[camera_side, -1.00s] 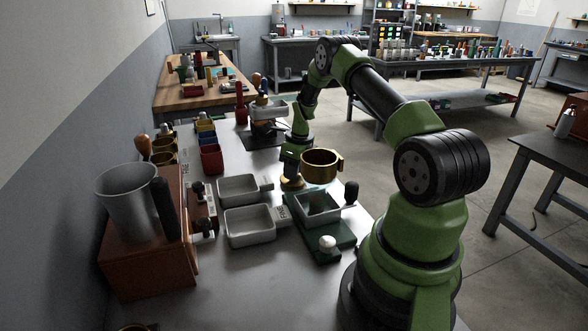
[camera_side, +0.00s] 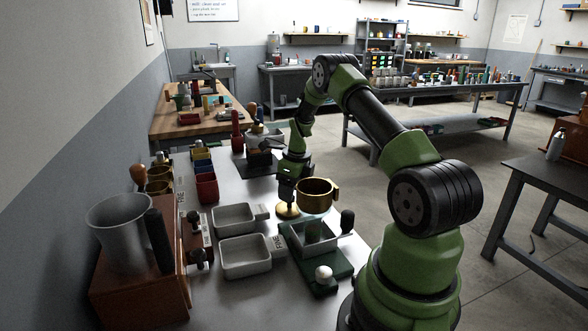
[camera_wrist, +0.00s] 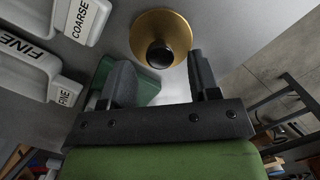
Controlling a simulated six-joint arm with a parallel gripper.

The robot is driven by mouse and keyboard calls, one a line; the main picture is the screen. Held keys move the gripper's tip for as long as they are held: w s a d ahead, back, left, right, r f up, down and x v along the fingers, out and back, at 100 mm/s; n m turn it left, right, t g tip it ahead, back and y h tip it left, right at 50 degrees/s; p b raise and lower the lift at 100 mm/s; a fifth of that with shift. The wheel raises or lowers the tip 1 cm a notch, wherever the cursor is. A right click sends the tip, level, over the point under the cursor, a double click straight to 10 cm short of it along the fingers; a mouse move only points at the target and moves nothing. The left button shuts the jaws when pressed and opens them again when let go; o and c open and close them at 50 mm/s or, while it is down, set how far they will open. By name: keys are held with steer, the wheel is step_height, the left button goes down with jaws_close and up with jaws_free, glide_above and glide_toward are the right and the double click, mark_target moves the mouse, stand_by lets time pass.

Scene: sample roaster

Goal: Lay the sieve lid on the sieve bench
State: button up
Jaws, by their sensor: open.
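The sieve lid, a brass disc with a black knob (camera_wrist: 160,42), lies on the grey bench top; it also shows in the side view (camera_side: 288,211). My gripper (camera_wrist: 160,78) is open and empty. In the wrist view the knob is ahead of the fingertips, between their lines but not clasped. In the side view my gripper (camera_side: 287,192) is above the lid. The sieve bench appears to be the green base (camera_side: 334,284) with a metal tray, right of the lid. Part of a green base (camera_wrist: 147,88) shows behind the left finger.
Two white trays (camera_side: 246,256) lie left of the green base, with FINE and COARSE labels in the wrist view (camera_wrist: 30,70). A black knob (camera_side: 347,220) and a white knob (camera_side: 323,273) stick up at the base.

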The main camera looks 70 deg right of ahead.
step_height(320, 180, up, 9)
steer(key=s, duration=0.1)
steer(key=a+r+n+t, duration=0.2)
steer(key=a+r+n, duration=1)
steer(key=a+r, duration=0.15)
steer(key=s+a+r+n+t+y, duration=0.2)
steer(key=s+a+r+n+t, duration=0.1)
steer(key=s+a+n, duration=1.1)
steer(key=a+r+n, duration=0.1)
steer(key=a+n, duration=0.2)
steer(key=n, duration=0.3)
steer(key=shift+s, duration=0.3)
